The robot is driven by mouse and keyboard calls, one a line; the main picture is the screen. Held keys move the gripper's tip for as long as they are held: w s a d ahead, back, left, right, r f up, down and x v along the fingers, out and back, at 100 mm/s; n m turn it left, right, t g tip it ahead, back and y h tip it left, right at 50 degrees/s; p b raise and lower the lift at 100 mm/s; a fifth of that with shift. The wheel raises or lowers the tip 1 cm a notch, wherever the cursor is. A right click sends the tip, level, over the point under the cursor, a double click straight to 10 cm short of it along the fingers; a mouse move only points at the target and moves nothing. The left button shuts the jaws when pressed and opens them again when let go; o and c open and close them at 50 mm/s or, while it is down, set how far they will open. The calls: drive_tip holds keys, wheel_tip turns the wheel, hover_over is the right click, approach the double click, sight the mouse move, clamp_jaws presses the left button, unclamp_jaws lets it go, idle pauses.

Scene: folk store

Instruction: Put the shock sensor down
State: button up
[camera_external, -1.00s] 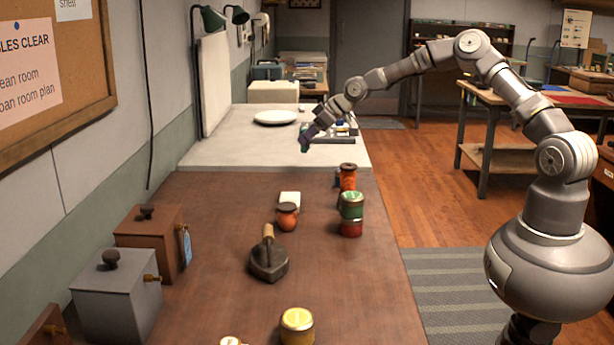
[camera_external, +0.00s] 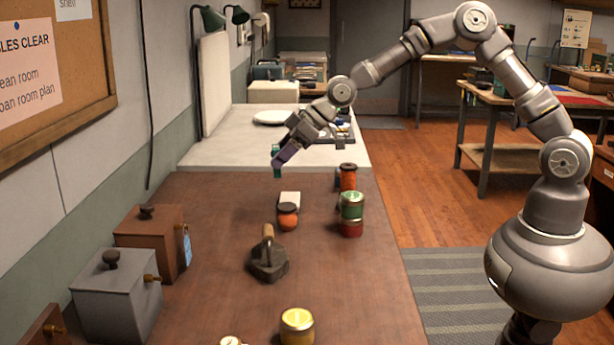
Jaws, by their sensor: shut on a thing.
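My gripper (camera_external: 278,161) is above the near edge of the white worktop, close to where the brown tabletop begins. It is shut on a small dark teal thing (camera_external: 277,172), apparently the shock sensor, which hangs upright at the fingertips. The thing is small in view, and its details cannot be made out. It appears to be in the air, but its exact height above the surface cannot be told.
The brown tabletop (camera_external: 215,240) holds a white block (camera_external: 290,199), an orange pot (camera_external: 287,217), stacked green and red tins (camera_external: 352,206), an orange spool (camera_external: 348,178), a flat iron (camera_external: 268,260) and a yellow tin (camera_external: 297,327). A plate (camera_external: 271,117) lies on the white worktop (camera_external: 215,150). The tabletop's left-rear part is clear.

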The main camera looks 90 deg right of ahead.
drive_tip(key=s+a+n+y, duration=0.1)
drive_tip(key=s+a, duration=0.2)
drive_tip(key=a, duration=0.7)
drive_tip(key=s+a+n+y, duration=0.1)
drive_tip(key=s+a, duration=0.2)
drive_tip(key=a, duration=0.6)
drive_tip(key=s+a+n+y, duration=0.1)
drive_tip(key=s+a, duration=0.3)
drive_tip(key=a, duration=0.6)
wheel_tip(320, 180, down, 8)
drive_tip(key=f, duration=0.1)
drive_tip(key=w+a+b, duration=0.1)
drive_tip(key=w, duration=0.3)
drive_tip(key=w+a+f+b, duration=0.1)
drive_tip(key=w, duration=0.4)
drive_tip(key=w+a+b, duration=0.1)
drive_tip(key=w, duration=0.4)
drive_tip(key=shift+w+a+f, duration=0.15)
drive_tip(key=shift+a+f, duration=0.05)
drive_tip(key=shift+f, duration=0.1)
drive_tip(key=shift+w+a, duration=0.15)
drive_tip(key=shift+w, duration=0.45)
drive_tip(key=shift+w+f+b, duration=0.15)
drive_tip(key=shift+w+b, duration=0.05)
drive_tip(key=shift+b, duration=0.1)
wheel_tip(320, 180, down, 3)
drive_tip(key=shift+f+b, duration=0.15)
drive_tip(key=shift+b, duration=0.65)
